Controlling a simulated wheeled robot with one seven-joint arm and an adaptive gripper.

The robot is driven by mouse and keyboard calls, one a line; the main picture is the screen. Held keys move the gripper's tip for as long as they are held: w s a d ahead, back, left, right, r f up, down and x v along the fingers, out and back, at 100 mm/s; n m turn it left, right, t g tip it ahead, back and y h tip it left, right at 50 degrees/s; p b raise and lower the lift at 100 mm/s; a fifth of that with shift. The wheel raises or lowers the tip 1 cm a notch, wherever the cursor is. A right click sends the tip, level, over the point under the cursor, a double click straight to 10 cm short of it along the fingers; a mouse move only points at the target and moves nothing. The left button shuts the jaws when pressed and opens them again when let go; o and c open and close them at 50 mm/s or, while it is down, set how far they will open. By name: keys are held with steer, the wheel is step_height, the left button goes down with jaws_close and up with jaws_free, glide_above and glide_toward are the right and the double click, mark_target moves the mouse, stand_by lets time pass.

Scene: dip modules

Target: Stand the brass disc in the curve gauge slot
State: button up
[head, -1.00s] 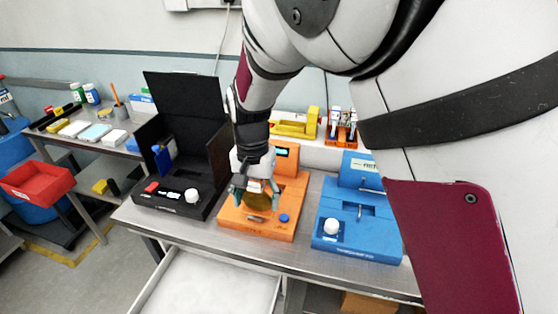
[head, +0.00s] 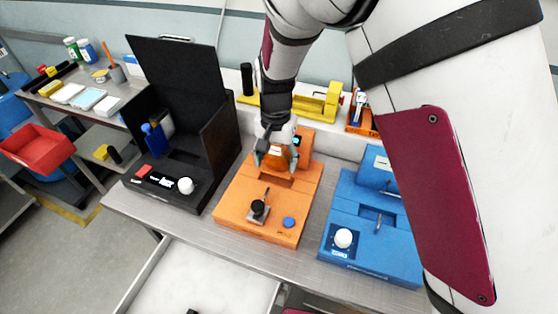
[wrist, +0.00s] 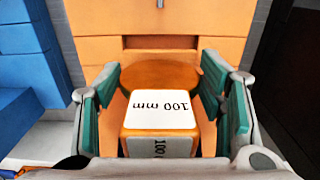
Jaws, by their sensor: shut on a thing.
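My gripper (head: 277,158) is shut on the brass disc (wrist: 160,74), with teal finger pads on both sides of it. The disc carries a white block marked "100 mm" (wrist: 162,110) on the side near the wrist camera. In the head view the fingers largely hide the disc. The gripper is over the back part of the orange module (head: 238,215), close to its upright rear block. In the wrist view a dark slot (wrist: 160,42) shows in the orange surface beyond the disc. I cannot tell whether the disc touches the module.
A black open-lidded box module (head: 160,192) stands to the left and a blue module (head: 375,225) to the right. The orange module has a black knob (head: 258,207) and a blue button (head: 289,222) at its front. A yellow device (head: 318,103) stands behind.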

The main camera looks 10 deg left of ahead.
mark_target(276, 170)
steer(key=shift+f, duration=2.05)
steer(key=shift+f, duration=0.15)
steer(key=o, duration=1.3)
steer(key=shift+c, duration=0.2)
step_height(276, 170, up, 12)
steer(key=shift+r, duration=0.15)
